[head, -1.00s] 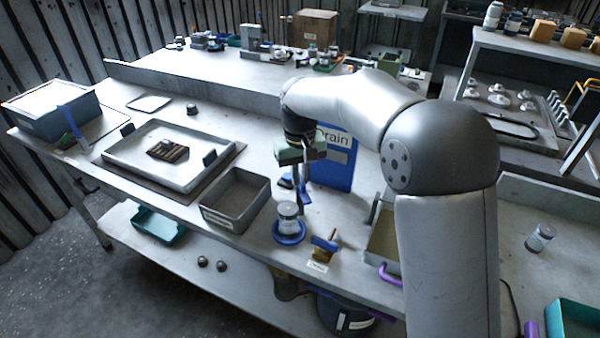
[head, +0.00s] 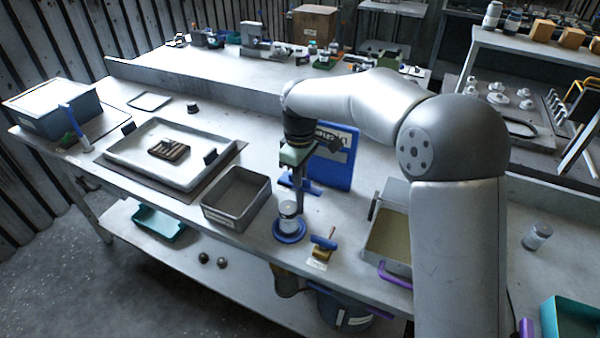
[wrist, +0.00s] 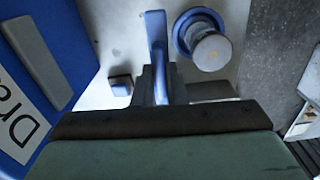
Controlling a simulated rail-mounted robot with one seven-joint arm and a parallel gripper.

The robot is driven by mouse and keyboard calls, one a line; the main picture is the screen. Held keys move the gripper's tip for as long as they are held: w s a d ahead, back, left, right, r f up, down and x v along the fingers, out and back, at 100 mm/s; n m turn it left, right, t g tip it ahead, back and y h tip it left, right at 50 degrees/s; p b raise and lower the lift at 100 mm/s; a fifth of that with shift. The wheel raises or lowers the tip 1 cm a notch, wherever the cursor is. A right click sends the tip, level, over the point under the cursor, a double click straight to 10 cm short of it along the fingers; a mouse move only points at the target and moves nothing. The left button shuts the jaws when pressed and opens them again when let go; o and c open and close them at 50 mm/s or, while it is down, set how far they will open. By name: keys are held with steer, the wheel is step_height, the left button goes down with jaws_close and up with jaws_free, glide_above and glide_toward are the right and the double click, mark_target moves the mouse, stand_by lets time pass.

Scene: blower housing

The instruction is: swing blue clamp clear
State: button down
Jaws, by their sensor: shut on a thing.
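My gripper (head: 299,208) points down over the bench, close beside a clear jar with a pale lid (head: 288,208) on a round blue base (head: 289,232). In the wrist view the dark fingers (wrist: 158,88) are shut on the blue clamp (wrist: 157,32), whose narrow blue bar sticks out beyond them. The jar's lid (wrist: 211,51) is right of the bar, apart from it. In the head view, blue parts (head: 308,187) show behind the fingers; the grip itself is largely hidden. A blue-handled brass piece (head: 323,246) stands right of the jar.
A blue panel with a white label (head: 338,165) stands upright close behind my gripper. An open grey bin (head: 236,225) is to the left, and a box with a purple handle (head: 392,274) to the right. A large tray (head: 125,160) lies farther left.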

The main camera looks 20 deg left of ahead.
steer(key=shift+n, duration=0.3)
steer(key=c, duration=1.5)
jaws_free()
steer(key=shift+o, duration=0.2)
steer(key=shift+r, duration=0.1)
step_height(320, 180, up, 17)
steer(key=shift+r, duration=0.15)
